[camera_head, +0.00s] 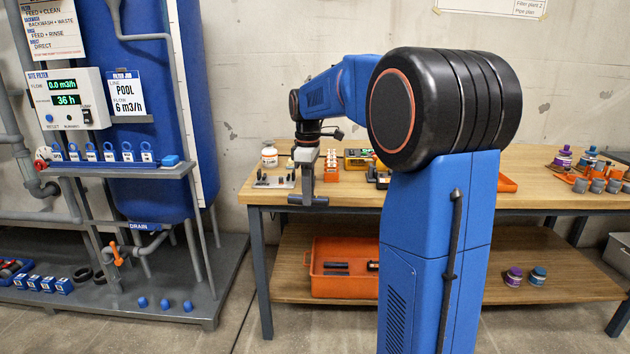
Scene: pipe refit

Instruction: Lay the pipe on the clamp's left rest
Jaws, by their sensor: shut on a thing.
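My gripper (307,196) hangs at the front left edge of the wooden workbench, pointing down. A short dark grey bar, which looks like the pipe (320,201), lies level across its lower end, and the gripper is shut on it. The fingers are too small to make out clearly. A light plate with dark upright parts (273,181) stands on the bench just left of the gripper; it may be the clamp, but its left rest cannot be told apart. The pipe appears apart from this plate.
My arm hides the bench's middle. An orange crate (340,285) sits on the lower shelf.

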